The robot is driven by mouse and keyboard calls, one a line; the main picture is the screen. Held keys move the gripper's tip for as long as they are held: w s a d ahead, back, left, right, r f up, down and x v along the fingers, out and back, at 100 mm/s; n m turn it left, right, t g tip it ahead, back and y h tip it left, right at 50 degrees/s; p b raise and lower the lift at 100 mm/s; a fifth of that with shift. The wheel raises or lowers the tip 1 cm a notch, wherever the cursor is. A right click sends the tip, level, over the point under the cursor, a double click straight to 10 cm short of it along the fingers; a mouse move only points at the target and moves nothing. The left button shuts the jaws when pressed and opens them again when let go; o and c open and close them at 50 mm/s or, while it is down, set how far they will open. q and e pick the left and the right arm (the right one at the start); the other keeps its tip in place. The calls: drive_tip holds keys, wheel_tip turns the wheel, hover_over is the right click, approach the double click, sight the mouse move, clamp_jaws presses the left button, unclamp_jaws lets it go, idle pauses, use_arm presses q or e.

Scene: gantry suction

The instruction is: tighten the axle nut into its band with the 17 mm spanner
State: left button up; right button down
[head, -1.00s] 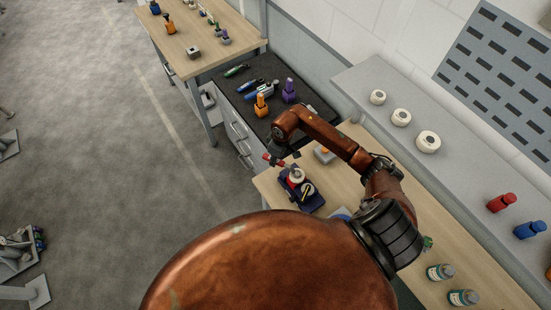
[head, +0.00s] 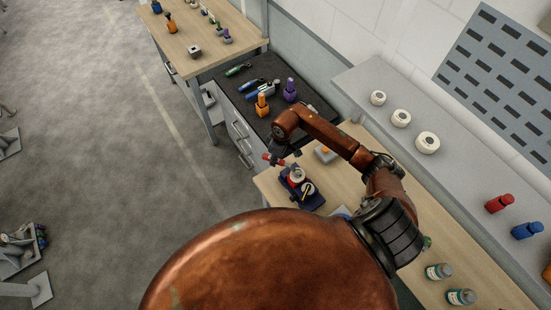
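A dark blue fixture (head: 313,203) with red parts stands on the near wooden bench. A pale round part (head: 296,175) and a light disc with a dark mark (head: 307,189) sit on it. My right arm reaches over the bench, and its gripper (head: 281,162) is just beyond the fixture, at its upper left. A small red piece (head: 266,157) shows at the gripper; I cannot tell whether it is held. The fingers are too small and dark to read. I cannot make out the axle nut or the 17 mm spanner for certain. My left gripper is out of view.
A dark-topped drawer cabinet (head: 285,113) holds hand tools, an orange block (head: 262,105) and a purple block (head: 290,90). A grey block (head: 325,154) sits behind the fixture. White rolls (head: 401,118) stand on the grey shelf. Two bottles (head: 439,271) stand at the bench's right.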

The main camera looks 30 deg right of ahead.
drive_tip(key=shift+r+p, duration=0.4)
drive_tip(key=shift+r, duration=0.2)
drive_tip(key=shift+r, duration=0.1)
wheel_tip(320, 180, up, 2)
drive_tip(key=shift+r+p, duration=0.1)
drive_tip(key=shift+p, duration=0.7)
drive_tip(key=shift+r, duration=0.7)
drive_tip(key=shift+b, duration=0.3)
